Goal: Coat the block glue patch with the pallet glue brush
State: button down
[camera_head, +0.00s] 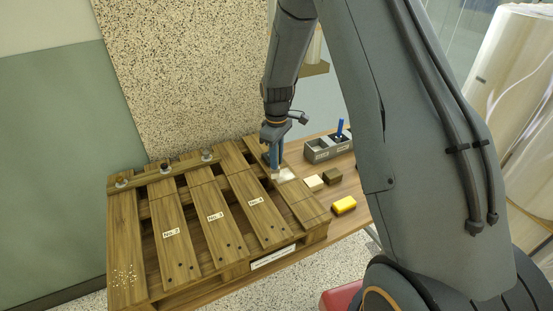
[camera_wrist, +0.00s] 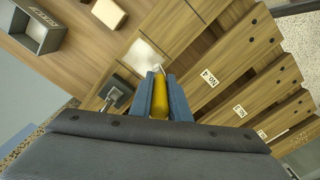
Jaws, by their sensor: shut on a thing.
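My gripper (camera_head: 275,165) points down over the right-hand part of the wooden pallet (camera_head: 170,240). In the wrist view its blue fingers (camera_wrist: 160,95) are shut on the yellow handle of the glue brush (camera_wrist: 159,103). The pale brush tip sticks out beyond the fingers, at the near edge of the whitish glue patch (camera_wrist: 144,56). I cannot tell whether the bristles touch it. In the head view the patch (camera_head: 287,175) lies just right of the fingertips, and the fingers hide most of the brush.
A grey two-part bin (camera_head: 320,154) with a blue-handled tool (camera_head: 340,128) stands on the wooden table right of the pallet. Bolts (camera_head: 164,167) stand along the pallet's back board.

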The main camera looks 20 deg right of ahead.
jog(key=shift+f, duration=0.65)
jog(key=shift+d, duration=0.1)
dwell(0.3)
